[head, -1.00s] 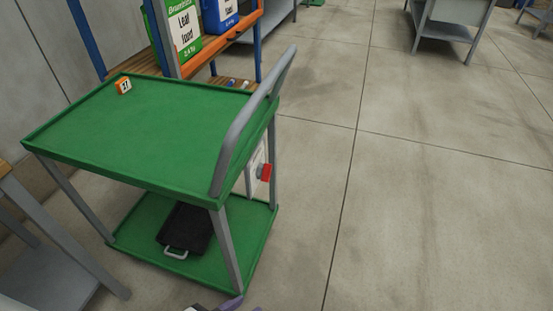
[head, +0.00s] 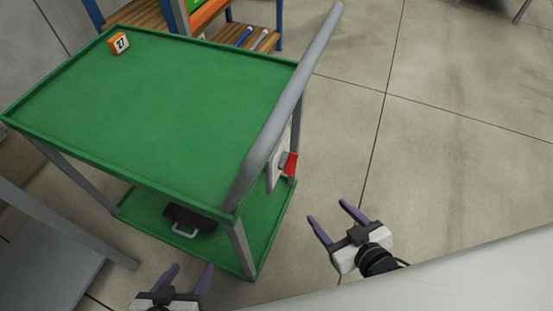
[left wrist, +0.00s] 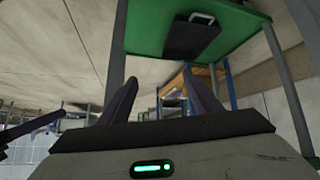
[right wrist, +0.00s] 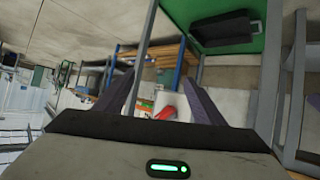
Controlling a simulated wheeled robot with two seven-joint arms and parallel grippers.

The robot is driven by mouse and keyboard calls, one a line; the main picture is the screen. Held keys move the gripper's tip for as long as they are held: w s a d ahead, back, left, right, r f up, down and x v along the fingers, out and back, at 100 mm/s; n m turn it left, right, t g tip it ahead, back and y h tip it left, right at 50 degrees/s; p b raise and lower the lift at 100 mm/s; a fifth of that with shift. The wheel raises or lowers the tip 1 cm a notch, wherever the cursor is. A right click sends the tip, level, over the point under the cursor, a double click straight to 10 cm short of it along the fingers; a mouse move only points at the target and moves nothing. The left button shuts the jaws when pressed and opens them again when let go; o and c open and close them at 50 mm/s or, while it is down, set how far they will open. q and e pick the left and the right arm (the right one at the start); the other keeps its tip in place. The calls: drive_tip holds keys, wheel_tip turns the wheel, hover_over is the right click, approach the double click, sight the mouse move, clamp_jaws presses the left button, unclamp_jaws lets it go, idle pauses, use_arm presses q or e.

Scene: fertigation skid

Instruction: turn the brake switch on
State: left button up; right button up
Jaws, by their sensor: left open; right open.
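The brake switch (head: 290,163) is a red knob on a white plate (head: 277,160), fixed at the handle end of the green cart (head: 180,110). The red knob also shows between the fingers in the right wrist view (right wrist: 166,113), with the white plate around it. My right gripper (head: 328,212) is open and empty, apart from the switch, below and to the right of it. My left gripper (head: 190,272) is open and empty, low in front of the cart's lower shelf. The knob's exact setting is too small to tell.
A grey push handle (head: 285,100) rises along the cart's right side, above the switch. An orange block marked 27 (head: 119,43) sits on the cart top. A black case (head: 190,218) lies on the lower shelf. The floor to the right is open.

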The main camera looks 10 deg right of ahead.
sight(295, 166)
drive_tip(key=w+d+r+n+t+y+b, duration=0.4)
drive_tip(key=w+r+n+y+b, duration=0.2)
drive_tip(key=w+n+y+b, duration=0.4)
drive_tip(key=a+n+g+y, duration=0.1)
drive_tip(key=a+n+g, duration=0.1)
drive_tip(key=w+a+n+g+y+b, duration=0.1)
drive_tip(key=a+n, duration=0.1)
drive_tip(key=a, duration=0.1)
drive_tip(key=a+n+g, duration=0.2)
drive_tip(key=a+n, duration=0.1)
drive_tip(key=shift+w+a+f+g+y, duration=0.25)
drive_tip(key=shift+w+g+y, duration=0.05)
drive_tip(key=shift+y, duration=0.1)
use_arm(q)
wheel_tip(295, 166, down, 7)
drive_tip(key=d, duration=0.1)
drive_tip(key=shift+d+n+t+h, duration=0.15)
drive_tip(key=shift+n+t+h, duration=0.15)
drive_tip(key=shift+h, duration=0.1)
use_arm(e)
drive_tip(key=shift+w+a, duration=0.3)
drive_tip(key=shift+a, duration=0.1)
use_arm(q)
drive_tip(key=shift+s, duration=0.1)
use_arm(e)
drive_tip(key=c, duration=1)
drive_tip(key=shift+c, duration=0.3)
